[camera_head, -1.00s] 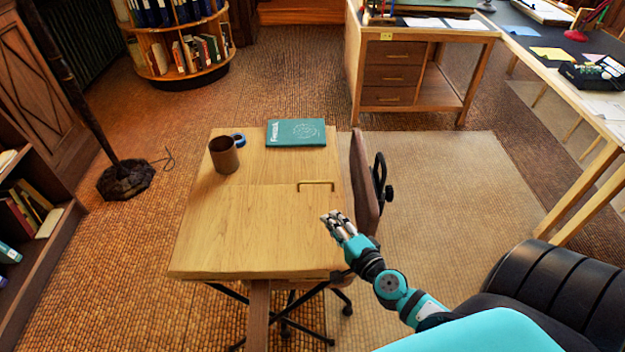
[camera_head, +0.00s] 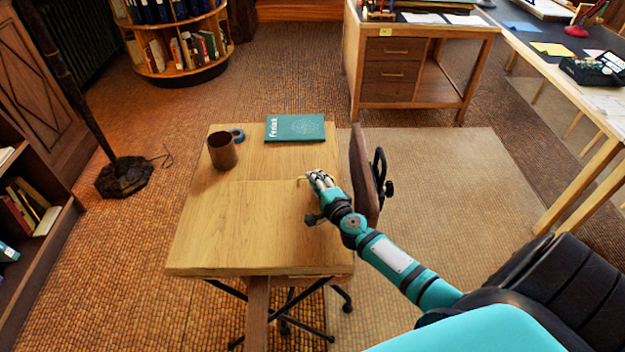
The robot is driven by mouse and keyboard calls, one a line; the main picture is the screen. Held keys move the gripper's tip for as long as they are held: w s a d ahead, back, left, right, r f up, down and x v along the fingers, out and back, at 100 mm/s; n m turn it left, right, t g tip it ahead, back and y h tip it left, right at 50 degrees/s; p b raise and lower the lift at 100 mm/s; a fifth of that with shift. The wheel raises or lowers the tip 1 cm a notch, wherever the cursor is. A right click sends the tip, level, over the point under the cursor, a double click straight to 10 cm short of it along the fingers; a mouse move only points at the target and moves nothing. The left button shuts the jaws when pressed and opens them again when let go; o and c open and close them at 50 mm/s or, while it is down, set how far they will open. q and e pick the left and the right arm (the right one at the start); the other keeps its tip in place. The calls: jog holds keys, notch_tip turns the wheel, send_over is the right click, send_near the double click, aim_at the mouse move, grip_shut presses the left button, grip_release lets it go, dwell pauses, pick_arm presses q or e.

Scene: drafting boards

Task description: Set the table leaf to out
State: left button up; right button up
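The light wooden table (camera_head: 225,235) stands in the middle of the view, with seams across its top. A thin brass-coloured handle (camera_head: 301,180) sits on the top near the right side, mostly hidden by my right gripper (camera_head: 317,180). The gripper's fingers are at the handle; whether they close around it I cannot tell. A darker brown panel (camera_head: 362,175) stands steeply at the table's right edge, with a black knob and bracket (camera_head: 381,180) on its outer side. My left gripper is not in view.
A brown mug (camera_head: 222,152), a blue tape roll (camera_head: 237,135) and a green book (camera_head: 295,128) lie on the table's far part. A floor stand (camera_head: 123,176) is at left. A desk (camera_head: 392,68) stands behind. Open floor (camera_head: 440,190) lies to the right.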

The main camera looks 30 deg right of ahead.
jog(key=shift+x, duration=1.05)
grip_shut()
